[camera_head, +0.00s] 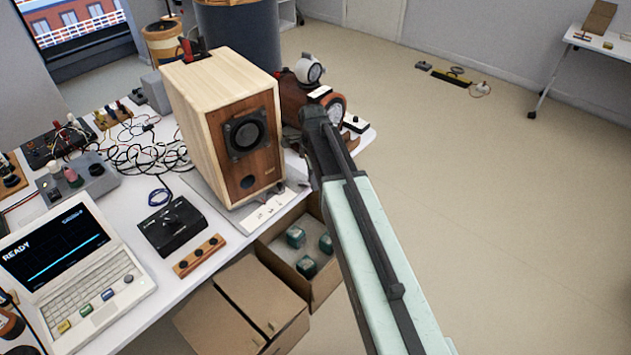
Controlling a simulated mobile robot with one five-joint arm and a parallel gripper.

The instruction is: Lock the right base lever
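A wooden speaker (190,105) with a dark square driver on its front stands upright on the table. Under it is a pale base plate (268,208) with small marks on its front strip. Small dark parts show at the base's right edge, beside the speaker; I cannot make out the right lever or its position. My arm reaches up from the bottom right. My gripper (308,165) is at its far end, close to the speaker's right side and the base's right edge. Its fingers are mostly hidden by the arm, so I cannot see whether they are open or touching anything.
A brown rounded device (292,98) and a small black-and-white box (356,124) sit behind my arm's end. Left are a laptop (75,270), a black control box (172,226) and tangled cables (135,155).

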